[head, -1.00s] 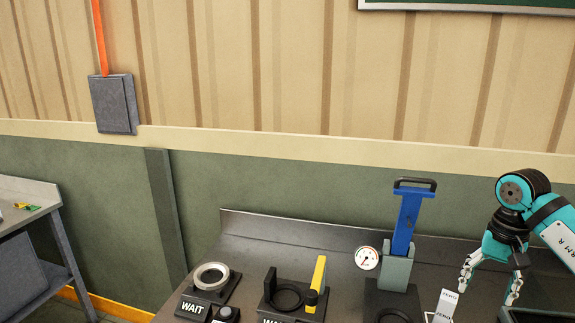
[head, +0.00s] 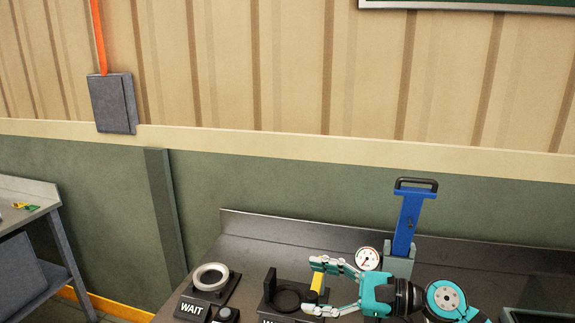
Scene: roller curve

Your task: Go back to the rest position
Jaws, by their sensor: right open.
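My right gripper (head: 322,287) is in the head view, coming in from the right over the metal bench (head: 258,250). Its fingers point left and are apart, in line with the yellow lever (head: 319,278) of the middle fixture, which they partly hide. I cannot tell whether the fingers touch the lever. My left gripper is not in view.
A silver ring (head: 210,276) sits on a fixture with a WAIT sign (head: 192,311) at the left. The middle fixture (head: 270,285) has a black round seat. A blue-handled press (head: 409,222) and a dial gauge (head: 367,258) stand behind my right arm. A second table (head: 35,192) is far left.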

